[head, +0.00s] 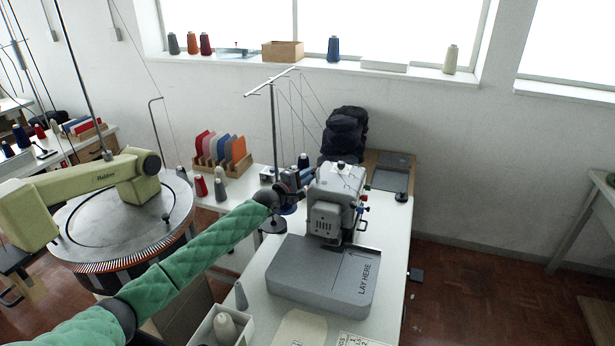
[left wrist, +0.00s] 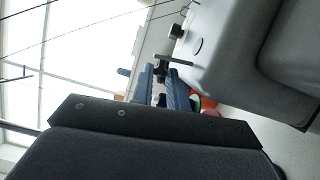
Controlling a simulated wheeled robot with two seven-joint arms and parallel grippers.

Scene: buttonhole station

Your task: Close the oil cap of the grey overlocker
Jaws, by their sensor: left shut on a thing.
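The grey overlocker (head: 326,220) stands on the white table behind its grey bed plate marked "LAY HERE". My left gripper (head: 308,176) is at the upper left side of the machine. In the left wrist view its two blue fingers (left wrist: 160,82) are shut on a small dark piece, which looks like the oil cap (left wrist: 161,68). This piece is beside the grey machine body (left wrist: 225,50); whether it touches the machine I cannot tell. A black knob (left wrist: 175,32) sticks out of the body close by. In the head view the cap is too small to make out. My right gripper is not in view.
A thread stand (head: 274,130) rises behind my left gripper, with threads running down. A rack of coloured folders (head: 222,152) and cones stand behind to the left. A dark bag (head: 345,130) is behind the machine. A white box (head: 215,328) with cones is at the front.

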